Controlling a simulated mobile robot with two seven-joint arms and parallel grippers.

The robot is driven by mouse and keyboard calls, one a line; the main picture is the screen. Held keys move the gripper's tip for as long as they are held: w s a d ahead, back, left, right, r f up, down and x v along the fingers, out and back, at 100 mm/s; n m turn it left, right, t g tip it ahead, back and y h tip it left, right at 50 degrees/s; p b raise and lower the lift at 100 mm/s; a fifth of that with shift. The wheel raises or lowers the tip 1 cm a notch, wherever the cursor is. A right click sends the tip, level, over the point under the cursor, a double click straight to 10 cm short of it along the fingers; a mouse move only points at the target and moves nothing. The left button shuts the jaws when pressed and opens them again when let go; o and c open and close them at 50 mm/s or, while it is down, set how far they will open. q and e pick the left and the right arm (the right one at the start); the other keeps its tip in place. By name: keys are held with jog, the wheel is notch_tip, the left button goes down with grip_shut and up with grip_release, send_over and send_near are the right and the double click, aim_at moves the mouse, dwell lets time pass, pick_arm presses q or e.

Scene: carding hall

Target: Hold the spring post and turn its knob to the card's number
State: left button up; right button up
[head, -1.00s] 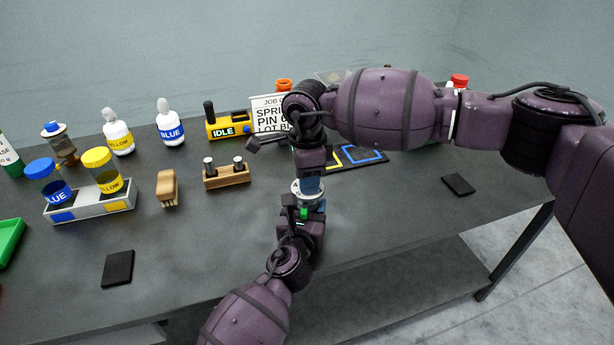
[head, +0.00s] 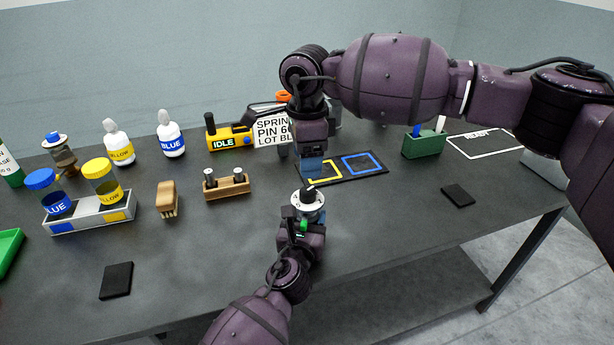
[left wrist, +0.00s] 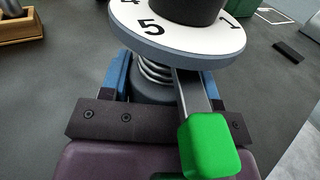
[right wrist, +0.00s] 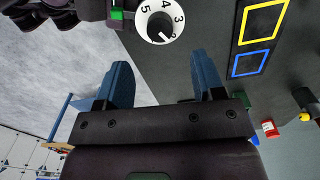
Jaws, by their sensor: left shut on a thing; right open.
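The spring post (left wrist: 152,78) has a coil under a white numbered dial (head: 308,199) with a black knob (head: 309,187) on top. My left gripper (head: 302,226) is shut on the post below the dial; its blue fingers flank the coil in the left wrist view. A 5 on the dial faces that camera. A green block (left wrist: 208,146) on a metal strip is in front of the post. My right gripper (head: 312,170) is open and empty, just behind and above the knob. The job card (head: 272,131) reads "SPRING PIN 6" and "LOT BL"; its right edge is hidden by my right arm.
A black mat with yellow and blue squares (head: 376,178) lies behind the post. A wooden block with two pins (head: 228,190), a brush (head: 167,199) and a jar tray (head: 90,223) stand left. A green holder (head: 424,146) is at right. The table's front edge is close.

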jog(key=shift+r, duration=2.05)
pick_arm(q)
jog(key=o, duration=1.4)
